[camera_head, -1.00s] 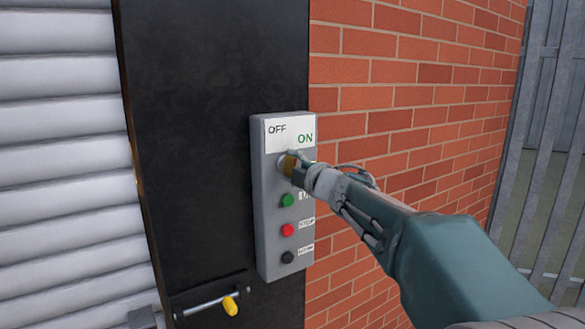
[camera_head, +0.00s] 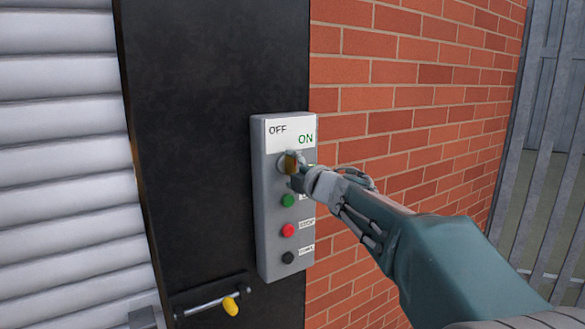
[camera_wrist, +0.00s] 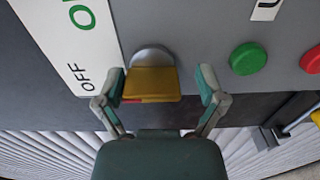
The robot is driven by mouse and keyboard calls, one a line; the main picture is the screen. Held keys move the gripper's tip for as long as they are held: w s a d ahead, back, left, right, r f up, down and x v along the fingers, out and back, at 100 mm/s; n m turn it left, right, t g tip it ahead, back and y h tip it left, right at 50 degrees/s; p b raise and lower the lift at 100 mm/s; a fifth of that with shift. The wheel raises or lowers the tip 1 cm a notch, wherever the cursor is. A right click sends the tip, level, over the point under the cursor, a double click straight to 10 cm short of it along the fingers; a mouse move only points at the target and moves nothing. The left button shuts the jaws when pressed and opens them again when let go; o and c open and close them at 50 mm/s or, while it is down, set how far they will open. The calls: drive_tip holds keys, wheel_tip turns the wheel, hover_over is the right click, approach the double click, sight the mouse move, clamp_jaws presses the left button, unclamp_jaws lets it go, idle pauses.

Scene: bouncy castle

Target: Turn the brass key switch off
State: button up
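The brass key (camera_head: 291,163) sticks out of a round grey switch near the top of the grey control box (camera_head: 270,235). A white label (camera_head: 289,132) above it reads OFF at the left and ON at the right. In the wrist view the brass key (camera_wrist: 152,82) lies between the two fingertips of my gripper (camera_wrist: 163,85). The left fingertip is at or very near the key's edge; a clear gap shows on the right. My gripper (camera_head: 299,176) is open around the key. I cannot tell exactly which label the key points to.
Green (camera_head: 288,200), red (camera_head: 288,230) and black (camera_head: 288,257) buttons sit below the key on the same box. A handle with a yellow knob (camera_head: 230,305) is at the lower left. A brick wall (camera_head: 400,90) stands to the right, a white shutter (camera_head: 60,160) to the left.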

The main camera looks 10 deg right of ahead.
drive_tip(key=shift+r, duration=0.2)
drive_tip(key=shift+s, duration=0.15)
drive_tip(key=v, duration=1.1)
drive_tip(key=shift+s+f, duration=0.2)
drive_tip(key=shift+s, duration=0.15)
drive_tip(key=s+d+f+m+h, duration=0.3)
drive_tip(key=s+m+h, duration=0.2)
drive_tip(key=m+h, duration=0.5)
drive_tip(key=s+a+f+m+g+y, duration=0.1)
drive_tip(key=s+a+f+m+g, duration=0.1)
drive_tip(key=s+f, duration=0.4)
drive_tip(key=s+a+f+m+g+y, duration=0.1)
drive_tip(key=s+a+f+m+g, duration=0.1)
drive_tip(key=s+f+m+g, duration=0.3)
drive_tip(key=s+a+f+m+g+y, duration=0.2)
drive_tip(key=s+a+f+m+g, duration=0.1)
drive_tip(key=s+f, duration=0.5)
drive_tip(key=shift+s+f+m+g, duration=0.3)
drive_tip(key=shift+s+m+g, duration=0.3)
drive_tip(key=shift+m, duration=0.4)
